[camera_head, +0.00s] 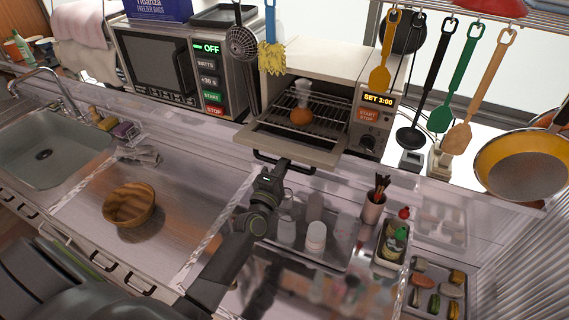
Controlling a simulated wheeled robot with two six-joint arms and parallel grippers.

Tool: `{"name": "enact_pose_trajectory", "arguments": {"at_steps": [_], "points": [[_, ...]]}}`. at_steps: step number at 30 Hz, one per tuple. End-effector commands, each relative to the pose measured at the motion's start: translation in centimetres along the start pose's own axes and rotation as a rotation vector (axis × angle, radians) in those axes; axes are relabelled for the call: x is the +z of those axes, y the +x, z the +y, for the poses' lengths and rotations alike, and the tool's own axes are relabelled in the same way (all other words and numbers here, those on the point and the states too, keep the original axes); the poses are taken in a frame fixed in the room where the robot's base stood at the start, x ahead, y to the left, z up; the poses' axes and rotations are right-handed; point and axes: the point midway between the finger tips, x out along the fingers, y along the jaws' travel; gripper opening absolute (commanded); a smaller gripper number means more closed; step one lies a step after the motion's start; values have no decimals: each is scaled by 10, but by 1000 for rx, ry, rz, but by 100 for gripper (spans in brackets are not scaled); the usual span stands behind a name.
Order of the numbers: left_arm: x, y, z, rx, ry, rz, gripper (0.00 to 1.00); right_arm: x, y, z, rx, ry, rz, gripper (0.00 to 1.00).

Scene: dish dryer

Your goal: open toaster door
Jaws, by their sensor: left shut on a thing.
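The toaster (345,75) is a light box with a wire rack inside and a lit panel reading SET 3:00 on its right. Its door (305,146) is folded down and out, so the inside shows. The dark door handle (300,167) runs along the door's front edge. My left gripper (280,166) is at the left part of the handle and shut on it. The fingertips are small and partly hidden. My right gripper is out of view.
An orange-brown item (301,116) sits inside the toaster. A microwave (165,70) stands to the left. Several utensils hang before the toaster's right side, including a yellow spatula (382,65). A tray (345,228) with jars and a wooden bowl (129,204) are nearer.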

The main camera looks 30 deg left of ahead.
Motion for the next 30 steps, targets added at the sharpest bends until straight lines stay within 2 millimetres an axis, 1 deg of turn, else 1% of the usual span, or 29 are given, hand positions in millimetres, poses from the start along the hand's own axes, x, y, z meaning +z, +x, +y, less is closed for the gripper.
{"name": "enact_pose_trajectory", "arguments": {"at_steps": [1,10,11,14,15,21,24,26,29,30], "points": [[0,1,7,3,-1,1,0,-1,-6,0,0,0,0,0],[0,0,5,3,0,1,0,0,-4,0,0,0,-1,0],[0,0,4,2,0,1,18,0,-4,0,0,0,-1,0],[0,0,4,2,0,1,31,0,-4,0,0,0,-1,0],[0,0,4,2,0,1,33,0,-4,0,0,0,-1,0],[0,0,5,3,0,1,33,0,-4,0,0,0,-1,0],[0,-3,4,2,0,1,33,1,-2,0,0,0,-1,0],[0,-8,3,2,-1,1,33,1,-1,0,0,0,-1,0],[0,-23,2,1,-1,1,33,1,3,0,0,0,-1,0],[0,-30,1,0,0,1,33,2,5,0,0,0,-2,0]]}}
